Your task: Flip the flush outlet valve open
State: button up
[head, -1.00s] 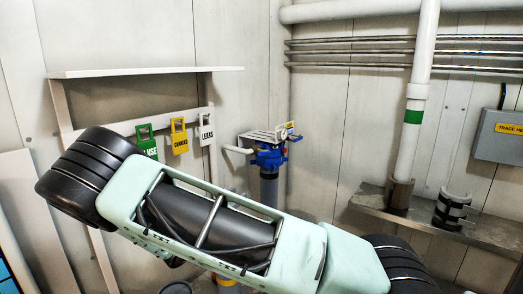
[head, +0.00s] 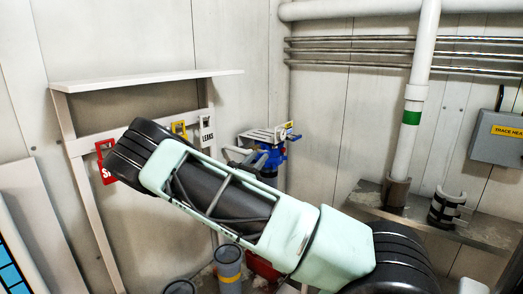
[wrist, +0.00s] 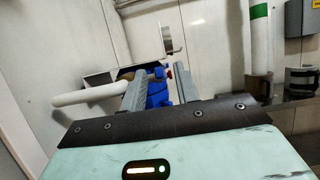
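A blue fitting (head: 270,156) on a filter housing stands in the back corner, below a bracket. It also shows in the wrist view (wrist: 157,92), with a white rod (wrist: 88,94) sticking out to its left. I cannot tell for sure whether this rod is the flush outlet valve's handle or a pipe. My gripper (wrist: 160,76) is open, its two grey fingers apart with nothing held. In the wrist view the blue fitting shows between and beyond the fingers, and the rod lies left of the left finger. Whether a finger touches the rod is unclear.
A white shelf (head: 145,77) with hanging tags, including a red tag (head: 105,163), is on the left wall. A white vertical pipe (head: 407,140) and a metal ledge (head: 480,228) are at the right. A grey cylinder (head: 229,262) stands below my arm.

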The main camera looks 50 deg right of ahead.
jog(key=shift+x, duration=1.5)
grip_shut()
jog(key=shift+a+f+h+b, duration=0.1)
jog(key=shift+f+h+b, duration=0.55)
jog(key=shift+b, duration=0.25)
jog(key=shift+h+b, duration=0.6)
jog(key=shift+h, duration=0.15)
jog(key=shift+r, duration=0.1)
grip_release()
jog(key=shift+t, duration=0.3)
